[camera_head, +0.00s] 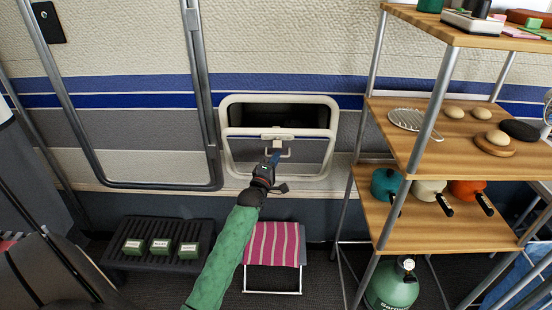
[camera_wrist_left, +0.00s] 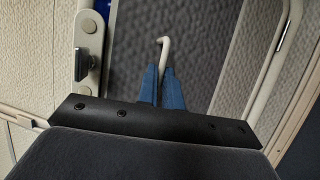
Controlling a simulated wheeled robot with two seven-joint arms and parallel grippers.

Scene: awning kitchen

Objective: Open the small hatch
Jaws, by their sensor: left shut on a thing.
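The small hatch (camera_head: 308,150) is set low in the camper wall, with a cream rounded frame (camera_head: 334,120) around it. Its grey panel sits in the lower part of the frame, and a dark opening (camera_head: 300,112) shows above it. A cream latch bar (camera_head: 278,133) runs along the panel's top edge, and a thin pale handle hangs below it. My left gripper (camera_head: 274,158) is at this handle. In the left wrist view, its blue fingertips (camera_wrist_left: 161,88) are shut on the pale handle (camera_wrist_left: 165,48), whose bent end sticks out beyond them. My right gripper is not in view.
A pink striped stool (camera_head: 272,243) is below the hatch. A dark step (camera_head: 150,262) with small green boxes is at lower left. A large closed door (camera_head: 135,130) is left of the hatch.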

